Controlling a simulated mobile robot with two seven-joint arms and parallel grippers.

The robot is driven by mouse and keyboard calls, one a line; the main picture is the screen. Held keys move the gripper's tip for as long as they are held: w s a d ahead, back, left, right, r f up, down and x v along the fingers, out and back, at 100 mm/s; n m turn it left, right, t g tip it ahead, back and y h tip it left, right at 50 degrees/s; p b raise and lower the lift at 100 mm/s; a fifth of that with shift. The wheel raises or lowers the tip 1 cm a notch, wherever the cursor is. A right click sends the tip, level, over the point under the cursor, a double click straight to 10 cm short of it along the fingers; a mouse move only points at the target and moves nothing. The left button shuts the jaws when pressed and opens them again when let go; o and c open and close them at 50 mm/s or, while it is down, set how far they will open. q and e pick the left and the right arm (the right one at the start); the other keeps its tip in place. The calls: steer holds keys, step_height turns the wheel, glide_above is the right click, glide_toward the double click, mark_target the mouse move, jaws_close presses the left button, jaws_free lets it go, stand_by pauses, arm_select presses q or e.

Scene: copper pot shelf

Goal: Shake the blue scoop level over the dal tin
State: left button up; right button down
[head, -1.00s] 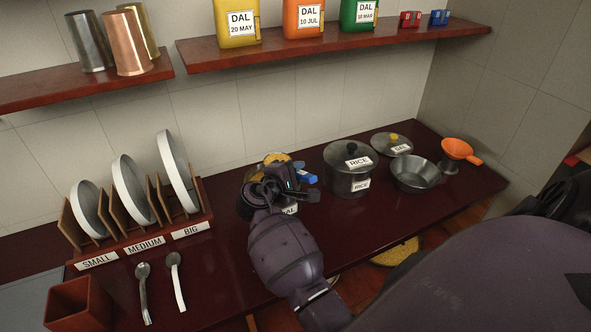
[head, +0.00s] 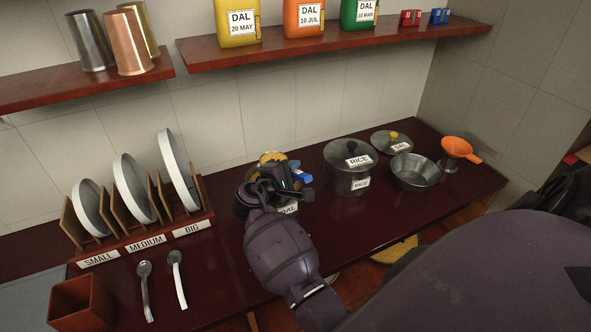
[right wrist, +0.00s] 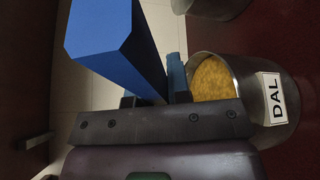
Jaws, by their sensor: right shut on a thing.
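The blue scoop (head: 302,176) is in my right gripper (head: 284,180), which is shut on it. In the right wrist view the scoop (right wrist: 105,38) is large, running up and left from the fingers (right wrist: 160,98). The dal tin (head: 287,208), a metal pot labelled DAL, stands on the counter, largely hidden behind my right gripper in the head view. In the right wrist view the tin (right wrist: 256,112) is beside the fingers, with yellow dal (right wrist: 212,80) inside. The scoop's contents are not visible. My left gripper is not in view.
A lidded rice pot (head: 349,170), a lid labelled DAL (head: 391,141), an empty metal pan (head: 415,172) and an orange scoop (head: 459,148) stand to the right. A plate rack (head: 140,240) and two spoons (head: 176,280) are at left. Shelves (head: 330,47) hang above.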

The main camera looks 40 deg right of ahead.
steer(key=shift+w+a, duration=0.5)
steer(key=shift+a, duration=0.35)
steer(key=shift+s+d, duration=0.45)
steer(key=shift+d, duration=0.3)
steer(key=shift+s+d, duration=0.45)
steer(key=shift+d, duration=0.25)
steer(key=shift+w+a, duration=0.15)
steer(key=shift+a, duration=0.05)
stand_by(0.3)
steer(key=shift+w+a, duration=0.3)
steer(key=shift+a, duration=0.25)
steer(key=shift+d, duration=0.1)
stand_by(0.8)
steer(key=shift+s+d, duration=0.45)
steer(key=shift+d, duration=0.2)
stand_by(3.3)
